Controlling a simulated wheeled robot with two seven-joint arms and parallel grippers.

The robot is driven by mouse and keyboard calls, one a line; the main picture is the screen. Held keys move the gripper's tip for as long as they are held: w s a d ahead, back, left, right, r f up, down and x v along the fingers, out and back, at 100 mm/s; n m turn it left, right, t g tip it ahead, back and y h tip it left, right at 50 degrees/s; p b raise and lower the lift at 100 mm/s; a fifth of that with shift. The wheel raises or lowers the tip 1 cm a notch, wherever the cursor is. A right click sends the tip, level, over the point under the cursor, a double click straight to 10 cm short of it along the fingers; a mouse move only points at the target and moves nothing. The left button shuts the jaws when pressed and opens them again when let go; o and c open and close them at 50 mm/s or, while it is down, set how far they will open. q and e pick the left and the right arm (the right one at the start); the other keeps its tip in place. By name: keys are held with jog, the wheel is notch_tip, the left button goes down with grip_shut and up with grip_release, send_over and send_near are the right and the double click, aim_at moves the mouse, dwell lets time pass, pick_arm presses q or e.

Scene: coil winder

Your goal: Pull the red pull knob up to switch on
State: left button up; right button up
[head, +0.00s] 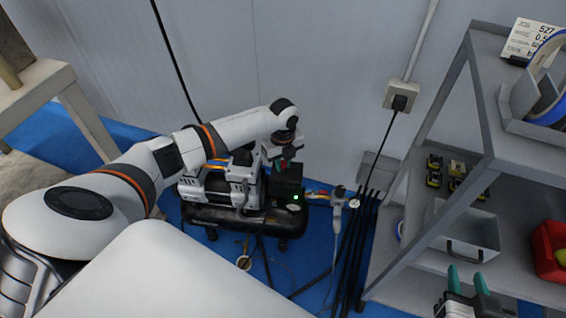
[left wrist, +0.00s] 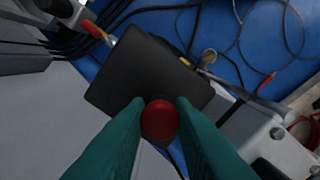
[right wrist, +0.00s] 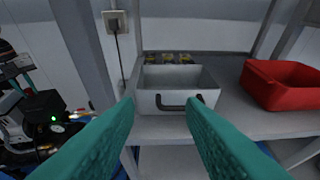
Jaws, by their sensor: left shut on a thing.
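The red pull knob (left wrist: 160,120) shows between the teal fingertips of my left gripper (left wrist: 158,106) in the left wrist view. The gripper is shut on it. The knob sits at the edge of the black switch box (left wrist: 150,80), seen from above. A green light (head: 296,197) glows on the box. My right gripper (head: 468,284) is open and empty, in front of the shelf; its fingers stand apart in the right wrist view (right wrist: 160,110).
The compressor tank (head: 226,217) stands on the blue floor by the wall. Black cables and hoses run right of it. A grey shelf (head: 400,262) on the right carries a metal tray (head: 470,228) and a red bin (head: 548,262). A wall socket (head: 400,95) is above.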

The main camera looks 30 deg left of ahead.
pick_arm(q)
jog(key=shift+r, duration=0.15)
pick_arm(e)
jog(key=shift+s+d+f+g, duration=0.25)
jog(key=shift+s+f+g, duration=0.1)
jog(key=shift+f+g, duration=0.15)
pick_arm(q)
jog(key=o, duration=0.9)
jog(key=shift+o, duration=0.2)
